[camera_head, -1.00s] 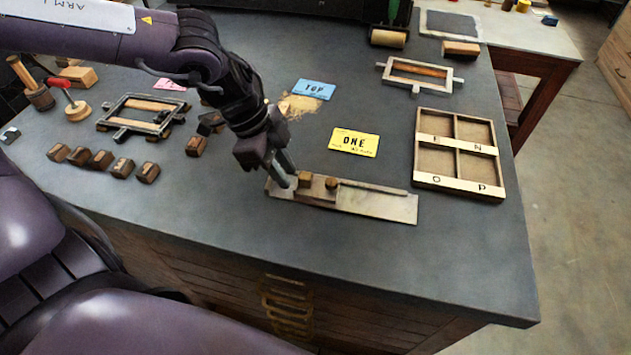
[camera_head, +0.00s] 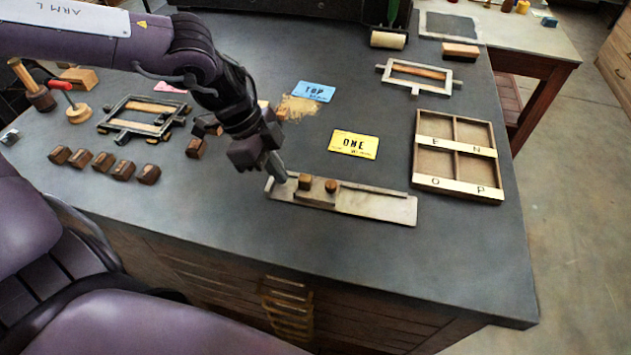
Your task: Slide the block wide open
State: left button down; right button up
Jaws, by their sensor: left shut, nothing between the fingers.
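A flat metal tray (camera_head: 385,206) with a raised long edge lies near the front of the dark bench. A pale sliding block (camera_head: 317,193) sits toward the tray's left end, with a brown piece (camera_head: 304,181) and a brown knob (camera_head: 331,186) on it. Bare tray shows to the block's right. My left gripper (camera_head: 278,168) is shut and empty, its fingers pointing down at the tray's left end, left of the block. I cannot tell whether the fingertips touch the tray. My right gripper is not in view.
Several small wooden blocks (camera_head: 103,161) and a metal frame (camera_head: 113,123) lie at the left.

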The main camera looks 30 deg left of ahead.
pick_arm(q)
jog(key=shift+s+a+r+p, duration=0.1)
jog(key=shift+s+a+p, duration=0.15)
jog(key=shift+a+p, duration=0.45)
jog(key=shift+s+a+p, duration=0.25)
jog(key=shift+a, duration=0.8)
jog(key=shift+s+a+p, duration=0.3)
jog(key=shift+a+p, duration=0.4)
jog(key=shift+a, duration=0.35)
jog(key=shift+s+a+p, duration=0.25)
jog(key=shift+a+p, duration=0.4)
jog(key=shift+a, duration=0.4)
jog(key=shift+s+a+p, duration=0.3)
jog(key=shift+a+p, duration=0.4)
jog(key=shift+a, duration=0.35)
jog(key=shift+s+a, duration=0.15)
jog(key=shift+a, duration=0.35)
jog(key=c, duration=1.2)
grip_release()
jog(key=shift+c, duration=0.2)
jog(key=shift+p, duration=0.35)
notch_tip(320, 180, up, 7)
jog(key=p, duration=0.6)
